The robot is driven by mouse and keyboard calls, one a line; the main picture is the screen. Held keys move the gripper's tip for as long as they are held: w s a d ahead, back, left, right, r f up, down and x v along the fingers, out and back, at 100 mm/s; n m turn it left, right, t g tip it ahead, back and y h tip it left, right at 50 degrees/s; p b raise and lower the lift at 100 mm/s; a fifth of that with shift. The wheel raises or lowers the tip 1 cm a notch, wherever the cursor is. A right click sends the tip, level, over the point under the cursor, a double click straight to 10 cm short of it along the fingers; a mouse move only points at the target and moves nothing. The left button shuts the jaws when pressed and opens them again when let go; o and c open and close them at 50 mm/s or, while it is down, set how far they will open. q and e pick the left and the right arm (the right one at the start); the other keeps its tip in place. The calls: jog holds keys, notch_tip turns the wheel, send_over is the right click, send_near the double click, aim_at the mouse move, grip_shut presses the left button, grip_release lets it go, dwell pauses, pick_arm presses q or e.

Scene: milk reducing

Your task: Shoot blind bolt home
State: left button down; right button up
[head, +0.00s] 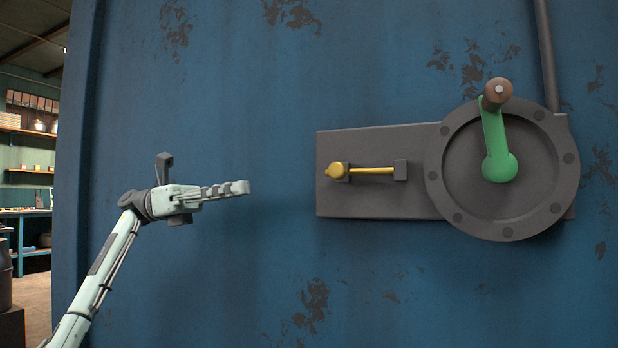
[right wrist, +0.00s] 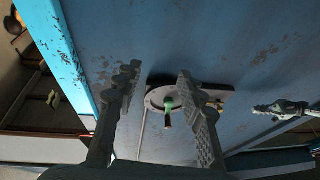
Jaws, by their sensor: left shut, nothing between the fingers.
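A yellow bolt (head: 370,171) with a round knob at its left end lies level on a grey plate (head: 375,202). Its rod reaches a small dark bracket (head: 400,170) on the right. My left gripper (head: 246,187) is shut and empty, pointing right, left of the plate and apart from the knob. It also shows at the right of the right wrist view (right wrist: 283,108). My right gripper (right wrist: 158,75) is open and empty in the right wrist view, its fingers spread wide; it is outside the head view.
A green crank (head: 495,140) with a brown knob stands out from a round grey flange (head: 436,180) right of the bolt. A dark vertical pipe (head: 546,55) runs above it. The blue metal wall (head: 230,90) around is flat and clear. Shelves (head: 30,170) stand far left.

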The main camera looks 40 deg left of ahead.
pick_arm(q)
send_near(340, 178)
jog(key=w+d+r, duration=0.2)
jog(key=d, duration=0.2)
jog(key=shift+d+r, duration=0.1)
jog(key=shift+d, duration=0.2)
pick_arm(e)
jog(key=shift+s+r+t, duration=0.15)
jog(key=shift+r+t, duration=0.25)
jog(key=shift+r, duration=0.15)
pick_arm(q)
jog(key=x, duration=0.5)
jog(key=shift+s+d+f, duration=0.1)
jog(key=shift+s+f, duration=0.1)
jog(key=shift+f, duration=0.2)
pick_arm(e)
jog(key=shift+w+d+f+g, duration=0.1)
jog(key=shift+w+f+g, duration=0.2)
jog(key=shift+f, duration=0.3)
jog(key=shift+w+f+g, duration=0.15)
jog(key=shift+f+g, duration=0.15)
jog(key=shift+f, duration=0.25)
